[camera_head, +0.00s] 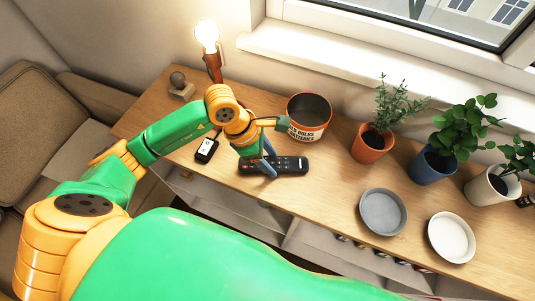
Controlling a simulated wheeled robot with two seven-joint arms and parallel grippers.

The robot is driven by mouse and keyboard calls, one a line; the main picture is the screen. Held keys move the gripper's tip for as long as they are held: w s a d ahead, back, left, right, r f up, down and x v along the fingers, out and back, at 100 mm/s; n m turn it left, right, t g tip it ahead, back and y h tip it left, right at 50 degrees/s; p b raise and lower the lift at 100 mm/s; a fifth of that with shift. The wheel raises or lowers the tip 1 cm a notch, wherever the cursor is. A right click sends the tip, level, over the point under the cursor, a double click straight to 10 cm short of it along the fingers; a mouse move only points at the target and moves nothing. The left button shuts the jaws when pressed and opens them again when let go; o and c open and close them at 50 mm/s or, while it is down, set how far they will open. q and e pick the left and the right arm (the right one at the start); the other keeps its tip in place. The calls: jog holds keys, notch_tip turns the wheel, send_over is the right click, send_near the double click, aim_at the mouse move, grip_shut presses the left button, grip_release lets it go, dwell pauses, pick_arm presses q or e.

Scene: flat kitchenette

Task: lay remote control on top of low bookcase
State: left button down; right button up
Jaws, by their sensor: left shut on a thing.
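The black remote control (290,166) is over the wooden top of the low bookcase (325,198), near its front edge. It looks level; I cannot tell whether it rests on the wood or is held just above it. My left gripper (268,163) comes down from above and is shut on the remote control toward its left part. The fingers hide a strip of it. My right gripper is not in view.
A lit lamp (207,38), a small black device (206,149) and a tin pot (309,117) stand near the gripper. Potted plants (368,148) line the back right. A grey dish (382,211) and a white dish (452,238) sit at right. Bare wood lies between pot and grey dish.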

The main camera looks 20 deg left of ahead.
pick_arm(q)
jog(key=shift+s+d+f, duration=0.1)
jog(key=shift+s+d, duration=0.1)
jog(key=shift+d, duration=0.05)
jog(key=shift+c, duration=1)
grip_release()
jog(key=shift+a+r, duration=0.1)
jog(key=shift+r, duration=0.4)
jog(key=v, duration=1.1)
jog(key=shift+r+b, duration=0.25)
jog(key=shift+b, duration=0.15)
